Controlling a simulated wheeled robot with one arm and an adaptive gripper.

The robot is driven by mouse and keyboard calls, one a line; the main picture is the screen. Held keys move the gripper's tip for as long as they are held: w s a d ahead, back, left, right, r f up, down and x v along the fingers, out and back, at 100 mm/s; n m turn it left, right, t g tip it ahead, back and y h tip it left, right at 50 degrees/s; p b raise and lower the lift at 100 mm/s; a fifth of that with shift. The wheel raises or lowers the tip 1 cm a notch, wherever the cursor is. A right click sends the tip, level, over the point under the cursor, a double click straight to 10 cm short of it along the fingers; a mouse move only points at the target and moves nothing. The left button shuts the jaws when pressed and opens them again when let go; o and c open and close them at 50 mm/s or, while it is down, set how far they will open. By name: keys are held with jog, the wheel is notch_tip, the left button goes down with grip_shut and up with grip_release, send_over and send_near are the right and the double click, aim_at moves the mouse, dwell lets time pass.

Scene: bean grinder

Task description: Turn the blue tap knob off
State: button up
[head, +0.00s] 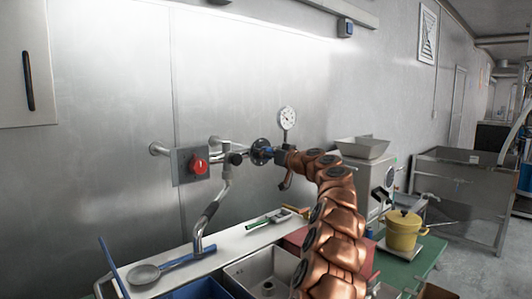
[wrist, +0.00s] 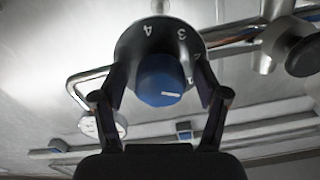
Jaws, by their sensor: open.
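The blue tap knob (wrist: 160,80) shows large in the wrist view, in front of a round dark dial (wrist: 146,38) with white numbers, of which 4 and 3 are readable. A short white mark is on the knob's face, pointing right. In the head view the knob (head: 268,150) is small and partly covered by my gripper (head: 279,156). My gripper (wrist: 161,76) is open, with one finger on each side of the knob. I cannot tell whether the fingers touch it.
A pressure gauge (head: 287,117) stands just above the tap. A red knob (head: 199,166) on a grey plate and a bent metal pipe (head: 212,208) are to the left. A yellow pot (head: 403,232) stands at right.

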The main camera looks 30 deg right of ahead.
jog(key=shift+w, duration=0.1)
jog(key=shift+c, duration=0.3)
jog(key=c, duration=1.1)
jog(key=shift+m, duration=0.4)
jog(key=m+p, duration=0.2)
jog(key=m, duration=0.3)
jog(key=shift+a+r+m, duration=0.1)
jog(key=shift+m, duration=0.2)
jog(key=m+p, duration=0.1)
jog(key=m, duration=0.2)
jog(key=shift+r+p, duration=0.1)
jog(key=shift+p, duration=0.25)
jog(key=shift+m+p, duration=0.6)
jog(key=shift+m, duration=0.8)
